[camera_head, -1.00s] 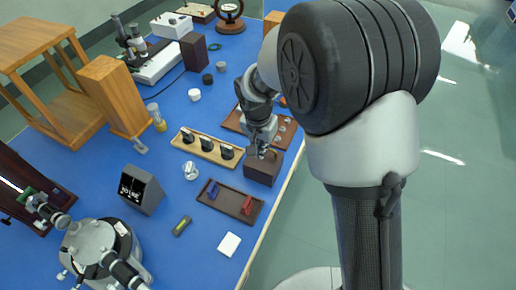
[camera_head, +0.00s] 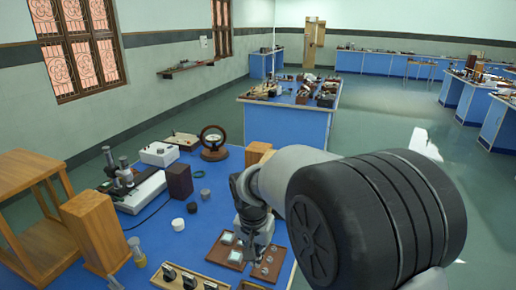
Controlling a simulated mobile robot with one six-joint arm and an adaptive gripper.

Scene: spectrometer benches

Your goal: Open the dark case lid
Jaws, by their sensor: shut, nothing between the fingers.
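A dark brown case (camera_head: 254,286) is cut off by the bottom edge of the head view, so only a sliver of its top shows. Whether its lid is raised cannot be told from that sliver. My gripper (camera_head: 252,257) points down just above and behind the case's far edge, over the blue bench. Its fingers are small in the picture and look shut and empty. Whether they touch the case cannot be told.
A brown tray with pale square pieces (camera_head: 228,252) lies beside my gripper. A wooden rack (camera_head: 168,283) with dark pieces is at lower left. A dark upright block (camera_head: 179,181), microscope (camera_head: 119,172) and round-framed instrument (camera_head: 213,141) stand farther back. Open floor lies right.

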